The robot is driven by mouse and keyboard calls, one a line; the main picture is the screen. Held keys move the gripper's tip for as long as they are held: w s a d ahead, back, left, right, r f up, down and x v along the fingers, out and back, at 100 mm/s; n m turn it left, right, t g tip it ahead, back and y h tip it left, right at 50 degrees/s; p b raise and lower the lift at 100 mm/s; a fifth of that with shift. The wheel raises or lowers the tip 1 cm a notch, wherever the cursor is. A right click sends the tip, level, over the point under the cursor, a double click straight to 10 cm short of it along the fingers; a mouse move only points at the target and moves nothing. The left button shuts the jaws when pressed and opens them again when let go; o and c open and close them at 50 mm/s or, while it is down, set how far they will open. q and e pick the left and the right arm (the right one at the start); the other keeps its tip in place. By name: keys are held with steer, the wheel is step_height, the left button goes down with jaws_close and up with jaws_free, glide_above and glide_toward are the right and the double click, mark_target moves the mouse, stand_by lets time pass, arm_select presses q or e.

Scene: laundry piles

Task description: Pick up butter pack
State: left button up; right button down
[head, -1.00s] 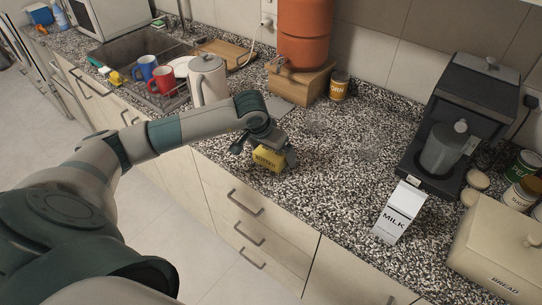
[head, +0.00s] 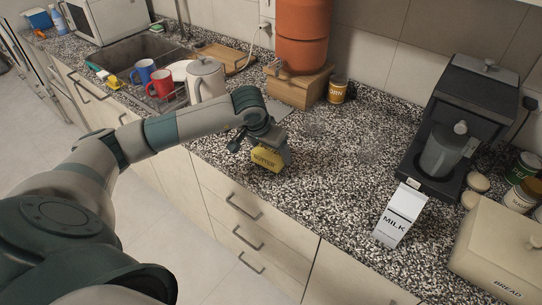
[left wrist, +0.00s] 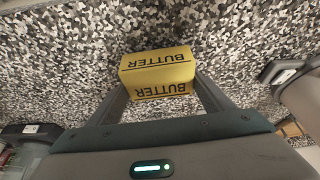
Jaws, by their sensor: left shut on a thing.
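The yellow butter pack (head: 265,160) with dark lettering is in my left gripper (head: 271,158), above the speckled counter near its front edge. In the left wrist view the butter pack (left wrist: 158,72) sits between the two fingers of my left gripper (left wrist: 160,88), which touch its sides. The gripper is shut on it. In the head view the gripper hides part of the pack. How far the pack is off the counter is hard to tell. My right gripper is not in view.
A milk carton (head: 401,214), a coffee machine (head: 462,115) and a bread box (head: 500,250) stand to the right. A pale kettle (head: 206,82) and mugs by the sink are to the left. The speckled counter (head: 330,165) right of the gripper is clear.

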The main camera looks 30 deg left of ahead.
arm_select(q)
step_height(320, 180, up, 2)
steer(key=shift+w+r+b, duration=0.1)
steer(key=shift+r+b, duration=0.05)
steer(key=shift+b, duration=0.45)
steer(key=w+d+r+b, duration=0.4)
steer(key=d+r, duration=0.3)
steer(key=d, duration=0.3)
steer(key=shift+w+d, duration=0.3)
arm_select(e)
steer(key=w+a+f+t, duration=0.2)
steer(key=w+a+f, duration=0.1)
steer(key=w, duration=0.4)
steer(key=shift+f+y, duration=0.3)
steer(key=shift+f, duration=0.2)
arm_select(q)
steer(key=shift+s, duration=0.1)
